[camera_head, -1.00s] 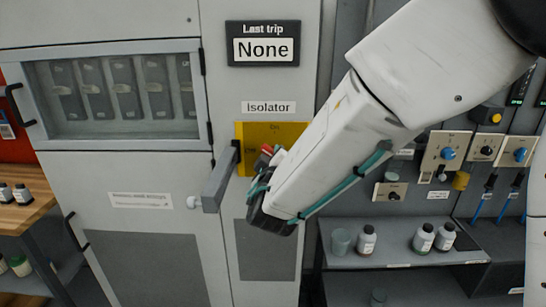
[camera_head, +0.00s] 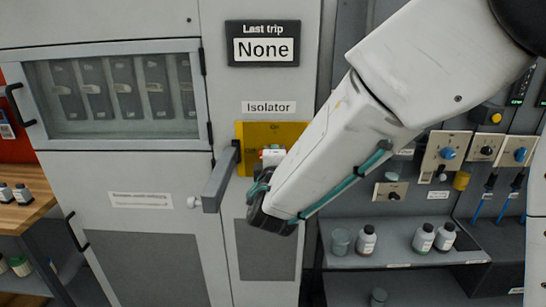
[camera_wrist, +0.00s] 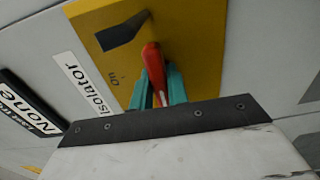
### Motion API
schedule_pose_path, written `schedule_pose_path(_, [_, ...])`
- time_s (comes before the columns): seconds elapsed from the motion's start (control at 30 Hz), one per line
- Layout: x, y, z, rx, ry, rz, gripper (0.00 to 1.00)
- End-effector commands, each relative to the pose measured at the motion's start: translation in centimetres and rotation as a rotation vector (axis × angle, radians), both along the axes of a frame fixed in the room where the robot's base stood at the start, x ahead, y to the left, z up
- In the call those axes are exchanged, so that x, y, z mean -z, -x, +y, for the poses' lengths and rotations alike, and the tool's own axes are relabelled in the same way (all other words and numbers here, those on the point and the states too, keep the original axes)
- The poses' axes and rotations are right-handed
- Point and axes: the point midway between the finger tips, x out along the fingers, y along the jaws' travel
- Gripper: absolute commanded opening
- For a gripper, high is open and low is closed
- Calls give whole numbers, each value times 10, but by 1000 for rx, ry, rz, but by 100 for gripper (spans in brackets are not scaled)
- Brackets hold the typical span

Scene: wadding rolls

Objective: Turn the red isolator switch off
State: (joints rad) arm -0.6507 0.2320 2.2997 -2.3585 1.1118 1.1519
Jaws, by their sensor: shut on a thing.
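The isolator's yellow plate (camera_head: 258,134) is on the grey cabinet, below the "Isolator" label. "On" is marked at its top and "Off" at its left. The red switch handle (camera_wrist: 152,62) shows in the wrist view between two teal fingers. My gripper (camera_wrist: 160,87) is shut on this handle. In the head view my arm comes in from the upper right, and my gripper hides the plate's lower right part. Only a small red part of the switch (camera_head: 272,153) shows there. The handle's exact angle is hard to tell.
A grey lever bar (camera_head: 220,180) sticks out just left of the plate, close to my gripper. The "Last trip" display (camera_head: 263,43) reads None above. A shelf (camera_head: 400,258) with bottles and a panel of knobs (camera_head: 448,153) are on the right.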

Motion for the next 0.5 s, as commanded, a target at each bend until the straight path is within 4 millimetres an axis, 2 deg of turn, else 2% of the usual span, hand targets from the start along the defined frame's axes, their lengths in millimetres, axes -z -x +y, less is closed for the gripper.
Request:
schedule_pose_path(0.47, [2,1,0,-1,15,5,0])
schedule_pose_path(0.5, [2,1,0,-1,15,5,25])
